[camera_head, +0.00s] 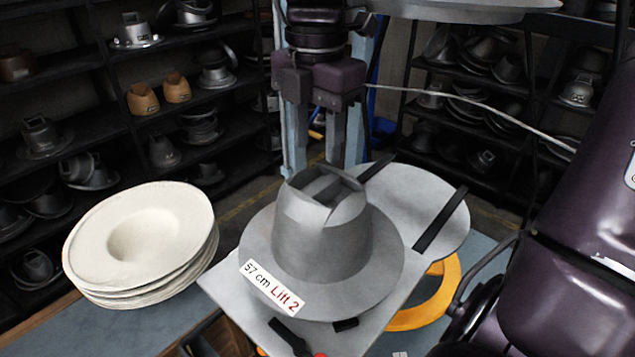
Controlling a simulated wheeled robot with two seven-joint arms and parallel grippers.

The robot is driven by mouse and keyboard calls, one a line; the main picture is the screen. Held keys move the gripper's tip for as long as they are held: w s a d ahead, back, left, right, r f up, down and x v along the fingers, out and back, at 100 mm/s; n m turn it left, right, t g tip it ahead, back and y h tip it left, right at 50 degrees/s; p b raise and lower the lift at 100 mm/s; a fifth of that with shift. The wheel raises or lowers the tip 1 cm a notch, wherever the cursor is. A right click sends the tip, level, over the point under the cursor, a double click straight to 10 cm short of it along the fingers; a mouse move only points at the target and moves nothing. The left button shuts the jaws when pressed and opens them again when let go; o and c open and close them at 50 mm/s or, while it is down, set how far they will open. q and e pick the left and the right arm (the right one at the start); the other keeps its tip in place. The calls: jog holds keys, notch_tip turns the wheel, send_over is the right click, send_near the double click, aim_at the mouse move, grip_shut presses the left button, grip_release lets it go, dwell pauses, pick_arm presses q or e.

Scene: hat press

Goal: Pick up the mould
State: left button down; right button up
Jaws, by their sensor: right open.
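The mould (325,235) is a grey metal hat shape with a wide brim and a hollow, divided crown top. It stands upright on a light grey plate (225,290) in the middle of the head view. A white label on its brim reads "57 cm Lift 2". My right gripper (322,150) points down at the top middle, with its fingers apart and nothing seen between them. The fingertips appear just behind or above the crown; the exact gap cannot be told. My left gripper is not in view.
A stack of cream felt hats (145,240) stands left of the mould. A rounded grey plate (415,205) with dark bars and an orange ring (430,300) lie right of it. Dark shelves (95,130) with more moulds line the back. A round metal part (460,10) hangs above.

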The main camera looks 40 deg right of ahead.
aim_at(322, 184)
jog(key=shift+s+a+f, duration=0.5)
jog(key=shift+s+f, duration=0.2)
jog(key=shift+s+f+p, duration=0.25)
jog(key=shift+f+p, duration=0.15)
jog(key=shift+f, duration=0.45)
jog(key=f, duration=0.1)
jog(key=f+p, duration=0.1)
jog(key=shift+w+d+f, duration=0.2)
jog(key=shift+d+f, duration=0.15)
jog(key=shift+f, duration=0.05)
jog(key=shift+w+d+f, duration=0.1)
jog(key=shift+f, duration=0.55)
jog(key=shift+c, duration=0.5)
jog(key=c, duration=0.5)
grip_shut()
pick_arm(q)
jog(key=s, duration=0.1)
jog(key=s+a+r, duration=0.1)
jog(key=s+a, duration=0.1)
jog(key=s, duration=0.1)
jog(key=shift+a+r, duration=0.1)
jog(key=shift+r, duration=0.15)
